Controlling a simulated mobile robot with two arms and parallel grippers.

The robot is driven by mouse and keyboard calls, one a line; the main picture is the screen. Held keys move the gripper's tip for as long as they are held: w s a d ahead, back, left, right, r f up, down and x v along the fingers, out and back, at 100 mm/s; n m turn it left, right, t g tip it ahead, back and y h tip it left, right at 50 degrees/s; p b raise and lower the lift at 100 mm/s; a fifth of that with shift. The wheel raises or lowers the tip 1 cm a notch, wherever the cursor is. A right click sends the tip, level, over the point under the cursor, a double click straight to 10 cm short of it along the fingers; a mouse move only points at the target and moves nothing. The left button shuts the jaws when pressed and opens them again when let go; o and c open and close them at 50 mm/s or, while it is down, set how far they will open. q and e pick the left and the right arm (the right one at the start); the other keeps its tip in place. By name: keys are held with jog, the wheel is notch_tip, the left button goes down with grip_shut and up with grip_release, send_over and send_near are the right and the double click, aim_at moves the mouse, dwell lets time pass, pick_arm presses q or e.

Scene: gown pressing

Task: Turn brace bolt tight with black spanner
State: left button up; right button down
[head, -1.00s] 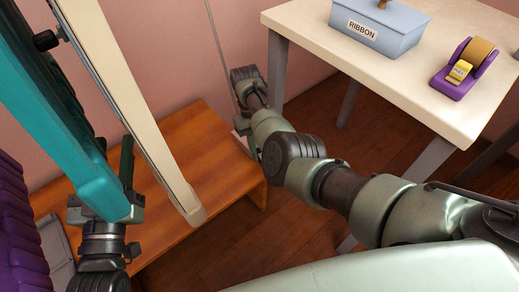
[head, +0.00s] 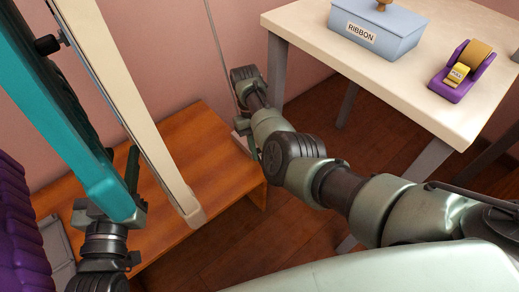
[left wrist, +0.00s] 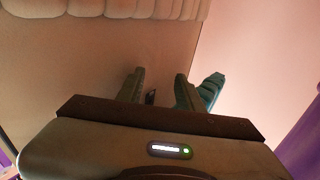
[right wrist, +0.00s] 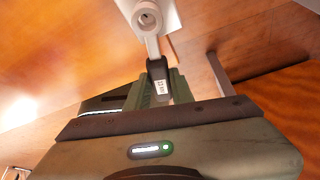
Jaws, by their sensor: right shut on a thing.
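In the right wrist view my right gripper (right wrist: 160,86) is shut on the black, labelled handle of the spanner (right wrist: 159,76). The spanner's pale ring end (right wrist: 148,17) lies over a whitish plate (right wrist: 171,18). Something shows inside the ring, but I cannot tell whether it is the brace bolt or whether the ring is seated on it. In the head view my right arm hides the spanner. My left gripper (left wrist: 160,76) is open in the left wrist view, with a teal part (left wrist: 212,88) beside one finger. In the head view it is partly behind a teal beam (head: 85,165).
A cream beam (head: 130,110) stands beside the teal one, above a low wooden bench (head: 215,165). A pale table (head: 435,85) at the upper right holds a blue ribbon box (head: 385,38) and a purple tape dispenser (head: 455,88). Purple padding (head: 20,230) is at the left edge.

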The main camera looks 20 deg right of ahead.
pick_arm(q)
jog(key=shift+f, duration=0.15)
pick_arm(e)
jog(key=shift+r, duration=0.1)
jog(key=shift+r+p, duration=0.4)
jog(key=shift+p, duration=0.05)
jog(key=shift+r+p, duration=0.25)
jog(key=shift+p, duration=0.05)
jog(key=shift+r, duration=0.3)
jog(key=shift+r+p, duration=0.25)
jog(key=shift+p, duration=0.3)
jog(key=shift+r, duration=0.25)
jog(key=shift+r+p, duration=0.35)
jog(key=shift+p, duration=0.2)
jog(key=shift+r+p, duration=0.3)
jog(key=shift+p, duration=0.05)
pick_arm(q)
jog(key=s+a+f+g+y, duration=0.2)
jog(key=s+a+f+g, duration=0.1)
jog(key=s+f+g, duration=0.3)
jog(key=s+a+f+g+y, duration=0.2)
jog(key=s+f+g, duration=0.4)
jog(key=f, duration=0.5)
jog(key=shift+s+a+f+n+g, duration=0.15)
jog(key=shift+s+a+n+g, duration=0.25)
jog(key=shift+s+a, duration=0.35)
pick_arm(e)
jog(key=shift+r, duration=0.25)
